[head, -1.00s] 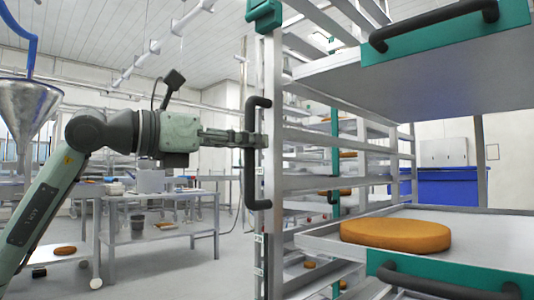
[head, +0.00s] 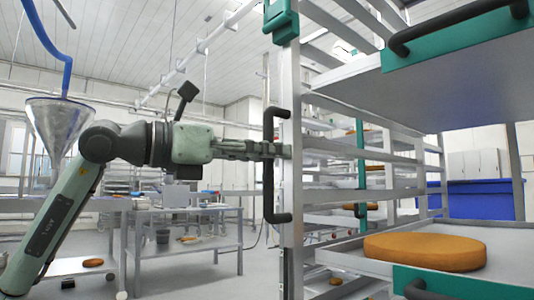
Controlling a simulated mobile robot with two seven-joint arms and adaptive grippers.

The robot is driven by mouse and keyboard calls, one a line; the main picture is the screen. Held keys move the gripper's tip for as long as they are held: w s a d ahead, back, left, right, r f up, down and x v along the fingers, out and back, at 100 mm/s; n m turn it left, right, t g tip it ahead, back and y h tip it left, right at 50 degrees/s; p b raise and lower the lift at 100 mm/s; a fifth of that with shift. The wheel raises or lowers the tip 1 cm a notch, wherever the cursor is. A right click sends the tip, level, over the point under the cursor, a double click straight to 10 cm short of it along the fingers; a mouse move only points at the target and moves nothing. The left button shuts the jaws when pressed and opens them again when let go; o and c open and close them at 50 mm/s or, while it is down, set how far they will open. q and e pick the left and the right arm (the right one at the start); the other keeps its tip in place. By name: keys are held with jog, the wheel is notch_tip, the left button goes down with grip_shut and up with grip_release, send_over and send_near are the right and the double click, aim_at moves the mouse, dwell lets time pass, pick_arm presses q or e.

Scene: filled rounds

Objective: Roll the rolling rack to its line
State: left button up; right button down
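The rolling rack (head: 291,200) is a tall metal frame with rails and teal corner fittings. It fills the right half of the head view, close to me. A black upright handle (head: 269,190) is fixed on its near left post. My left gripper (head: 270,149) comes in level from the left and is shut on this handle at its upper part; the fingertips reach the post. Trays with teal fronts sit in the rack, and a round orange-brown piece (head: 425,251) lies on the lower one. The line on the floor does not show. My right gripper is out of view.
A metal table (head: 190,211) with small items stands behind my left arm. A steel funnel (head: 58,122) with a blue pipe hangs at the left. Blue bins (head: 482,200) stand behind the rack at the right. Grey floor shows clear between table and rack.

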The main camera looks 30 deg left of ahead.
pick_arm(q)
jog(key=v, duration=1.2)
dwell(0.6)
